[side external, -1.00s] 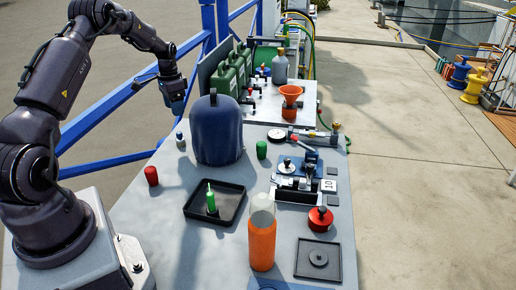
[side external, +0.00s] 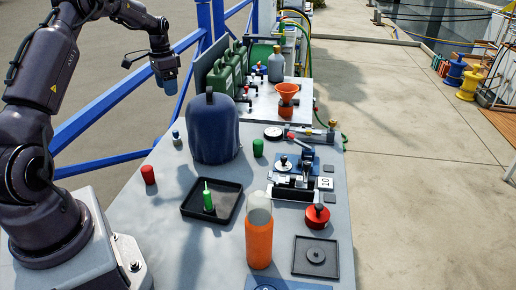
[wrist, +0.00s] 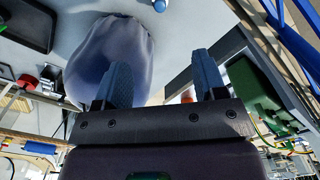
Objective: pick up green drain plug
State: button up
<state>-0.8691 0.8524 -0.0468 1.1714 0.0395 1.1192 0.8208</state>
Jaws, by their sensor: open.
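A small green cylinder (side external: 258,148), which looks like the green drain plug, stands upright on the grey table just right of the blue bag-like container. A second green item (side external: 208,198), slim with a thin tip, stands in a black tray (side external: 226,212). My gripper (side external: 168,86) is high above the table's left edge, up and left of the blue container, far from both green items. In the wrist view my gripper (wrist: 163,82) shows two spread blue fingers with nothing held between them. I cannot make out the green cylinder in the wrist view.
The large blue container (side external: 213,130) stands between my gripper and the green cylinder; it also fills the wrist view's upper left (wrist: 92,50). A red cylinder (side external: 148,175), an orange bottle (side external: 259,240) and a blue vice-like fixture (side external: 297,165) stand around. Green cans (side external: 218,72) stand behind.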

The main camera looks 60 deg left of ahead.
notch_tip(320, 180, up, 5)
jog(key=w+d+m+y, duration=0.2)
jog(key=d+m+y, duration=0.1)
jog(key=m, duration=0.1)
jog(key=w+d+m+y, duration=0.2)
jog(key=d+m+y, duration=0.2)
jog(key=w+d+m+y, duration=0.2)
jog(key=d+m+y, duration=0.2)
jog(key=m, duration=0.1)
jog(key=shift+w+d+r, duration=0.1)
jog(key=shift+d+r, duration=0.05)
jog(key=shift+r, duration=0.1)
jog(key=w+d+m+t+h, duration=0.1)
jog(key=w+d+m+t, duration=0.1)
jog(key=d+m+t, duration=0.45)
jog(key=w+d+m+t+h, duration=0.1)
jog(key=w+d+m+t, duration=0.2)
jog(key=d+m, duration=0.65)
jog(key=n, duration=0.1)
send_near(259, 143)
jog(key=shift+s+a+f, duration=0.1)
jog(key=shift+s+f, duration=0.05)
jog(key=shift+f, duration=0.25)
jog(key=shift+a+f, duration=0.15)
jog(key=shift+f, duration=0.15)
jog(key=x, duration=1.2)
jog(key=shift+w+a+r, duration=0.1)
jog(key=shift+w+a, duration=0.15)
jog(key=shift+w, duration=0.1)
